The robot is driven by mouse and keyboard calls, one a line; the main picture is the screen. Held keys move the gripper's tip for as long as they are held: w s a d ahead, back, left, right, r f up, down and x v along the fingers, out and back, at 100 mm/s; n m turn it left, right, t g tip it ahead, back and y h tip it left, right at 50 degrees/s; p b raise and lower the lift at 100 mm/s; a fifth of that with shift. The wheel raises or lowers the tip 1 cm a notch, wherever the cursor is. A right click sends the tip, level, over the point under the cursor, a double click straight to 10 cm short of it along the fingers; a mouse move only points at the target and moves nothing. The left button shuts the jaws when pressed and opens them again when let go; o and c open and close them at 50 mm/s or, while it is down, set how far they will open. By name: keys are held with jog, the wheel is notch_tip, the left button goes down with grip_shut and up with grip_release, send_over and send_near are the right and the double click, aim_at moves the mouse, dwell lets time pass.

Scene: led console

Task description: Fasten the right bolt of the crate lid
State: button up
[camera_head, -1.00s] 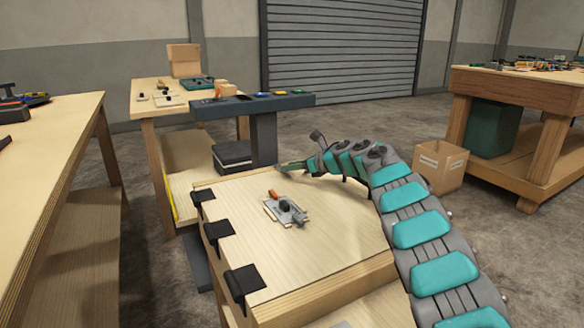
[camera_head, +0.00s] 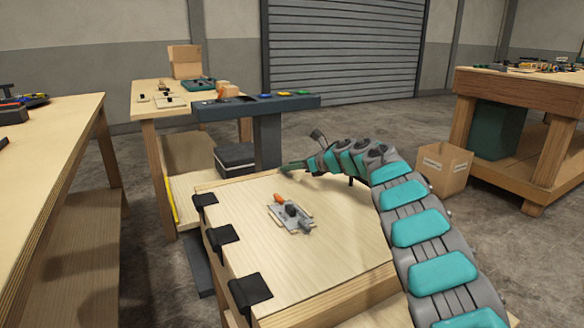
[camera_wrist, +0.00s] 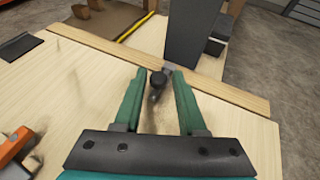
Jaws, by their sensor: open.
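The pale wooden crate lid (camera_head: 340,255) lies closed in the head view, and its top fills much of the wrist view (camera_wrist: 90,100). A small bolt with a dark round knob (camera_wrist: 157,78) sits near the lid's far edge in the wrist view. My gripper (camera_wrist: 158,76) is open, with its green fingers on either side of the knob. A gap shows on each side, so they look apart from it; the height between them is hard to judge. In the head view my gripper (camera_head: 291,167) is low over the far edge, and the bolt cannot be made out there.
A grey latch-like fitting with an orange part (camera_head: 290,213) sits mid-lid. Black hinges (camera_head: 222,234) line the left edge. A console (camera_head: 256,104) on a dark post stands just beyond the lid. A long workbench (camera_head: 50,150) is at left, a cardboard box (camera_head: 444,168) at right.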

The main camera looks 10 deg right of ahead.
jog(key=shift+o, duration=1.2)
jog(key=shift+b+v, duration=1.15)
jog(key=shift+v, duration=2.75)
